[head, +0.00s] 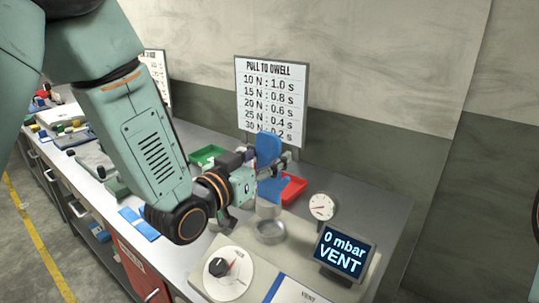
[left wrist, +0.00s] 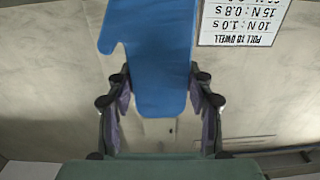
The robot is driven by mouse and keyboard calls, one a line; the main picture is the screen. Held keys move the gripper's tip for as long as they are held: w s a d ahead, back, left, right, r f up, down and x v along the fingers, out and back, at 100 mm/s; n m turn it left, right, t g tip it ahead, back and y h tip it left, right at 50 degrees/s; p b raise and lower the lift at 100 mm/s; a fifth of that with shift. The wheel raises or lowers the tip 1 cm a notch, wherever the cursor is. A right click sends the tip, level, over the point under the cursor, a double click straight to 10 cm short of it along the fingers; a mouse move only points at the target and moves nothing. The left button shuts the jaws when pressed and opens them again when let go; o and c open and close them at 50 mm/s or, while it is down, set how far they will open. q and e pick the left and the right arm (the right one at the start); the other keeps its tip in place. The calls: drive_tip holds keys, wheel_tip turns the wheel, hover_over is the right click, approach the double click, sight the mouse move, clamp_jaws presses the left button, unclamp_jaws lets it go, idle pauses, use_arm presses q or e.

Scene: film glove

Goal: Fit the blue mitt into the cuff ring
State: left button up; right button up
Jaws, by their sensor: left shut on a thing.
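The blue mitt (head: 268,148) is upright in my left gripper (head: 273,172), above the bench. In the left wrist view the mitt (left wrist: 157,50) stands between the two fingers of the gripper (left wrist: 162,92), its thumb to the left. The left gripper is shut on it. The grey cuff ring (head: 270,232) sits on the pale panel below the mitt, with a visible gap at its near side. A pale cylindrical part (head: 266,209) shows between mitt and ring; I cannot tell whether it touches the ring. My right gripper is not in view.
A red tray (head: 293,189) and a green tray (head: 208,155) lie behind. A round gauge (head: 321,206), a display reading "0 mbar VENT" (head: 344,252) and a dial (head: 229,273) surround the ring. A dwell chart (head: 270,100) stands at the wall.

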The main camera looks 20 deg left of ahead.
sight(268, 184)
use_arm(q)
drive_tip(key=shift+f+b, duration=0.3)
drive_tip(key=shift+f, duration=0.3)
drive_tip(key=shift+w+d+f+b, duration=0.15)
drive_tip(key=shift+f+b, duration=0.25)
drive_tip(key=shift+f, duration=0.1)
drive_tip(key=shift+w+d+f+b, duration=0.1)
drive_tip(key=shift+d+f+b, duration=0.05)
drive_tip(key=shift+f+b, duration=0.25)
drive_tip(key=shift+f, duration=0.15)
drive_tip(key=shift+s+a, duration=0.15)
drive_tip(key=shift+a, duration=0.05)
drive_tip(key=shift+d, duration=0.15)
drive_tip(key=shift+f+b, duration=1.15)
drive_tip(key=shift+f, duration=0.25)
idle(0.4)
drive_tip(key=o, duration=1.6)
